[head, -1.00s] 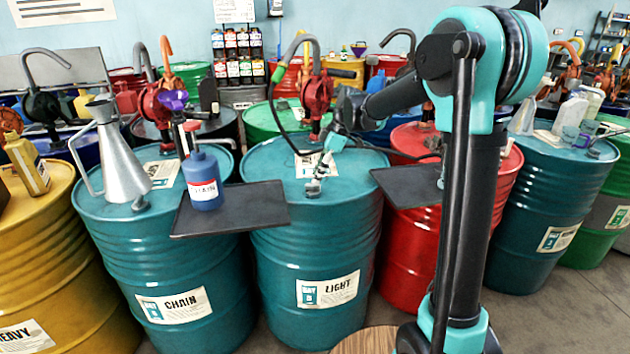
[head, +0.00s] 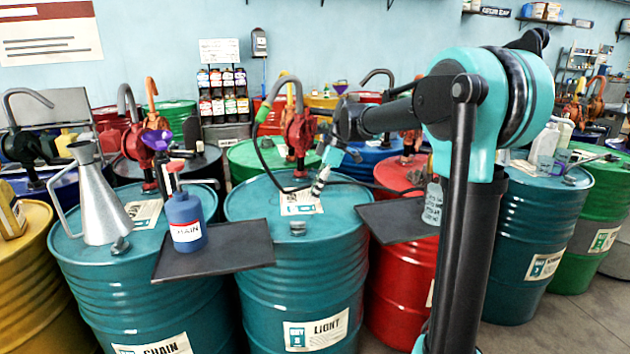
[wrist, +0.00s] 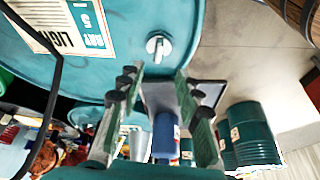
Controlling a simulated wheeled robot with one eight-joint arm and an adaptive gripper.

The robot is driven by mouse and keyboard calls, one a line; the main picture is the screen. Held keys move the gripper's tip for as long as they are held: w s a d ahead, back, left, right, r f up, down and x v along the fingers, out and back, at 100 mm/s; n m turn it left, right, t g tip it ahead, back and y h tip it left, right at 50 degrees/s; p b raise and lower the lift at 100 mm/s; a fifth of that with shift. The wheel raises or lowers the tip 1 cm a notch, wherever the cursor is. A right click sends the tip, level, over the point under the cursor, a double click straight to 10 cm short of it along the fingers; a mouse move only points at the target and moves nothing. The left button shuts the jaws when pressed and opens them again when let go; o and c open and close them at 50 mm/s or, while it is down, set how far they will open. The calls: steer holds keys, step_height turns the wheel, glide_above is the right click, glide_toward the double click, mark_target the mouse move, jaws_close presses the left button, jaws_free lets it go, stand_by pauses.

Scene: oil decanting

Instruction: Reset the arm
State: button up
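My gripper (head: 318,188) hangs over the top of the teal LIGHT drum (head: 295,262) in the head view. In the wrist view its two dark fingers (wrist: 157,105) are spread apart, with nothing held between them. A small grey cap (head: 297,228) on the drum top is apart from the fingers; it also shows in the wrist view (wrist: 158,45). My arm is bent, reaching left from its raised elbow.
A blue CHAIN bottle (head: 186,222) stands on the left dark tray (head: 240,245). A labelled clear bottle (head: 433,204) is at the right tray (head: 388,222). A metal jug (head: 98,200) and a red pump (head: 298,135) stand nearby.

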steer(key=s+d+f+m+t+h, duration=0.2)
steer(key=s+d+f+m, duration=0.7)
steer(key=s, duration=0.4)
steer(key=s+d+f+m+t+h, duration=0.2)
steer(key=s+d+f+m, duration=0.7)
steer(key=s+d+f, duration=0.2)
steer(key=shift+s+f, duration=0.3)
steer(key=shift+s, duration=0.9)
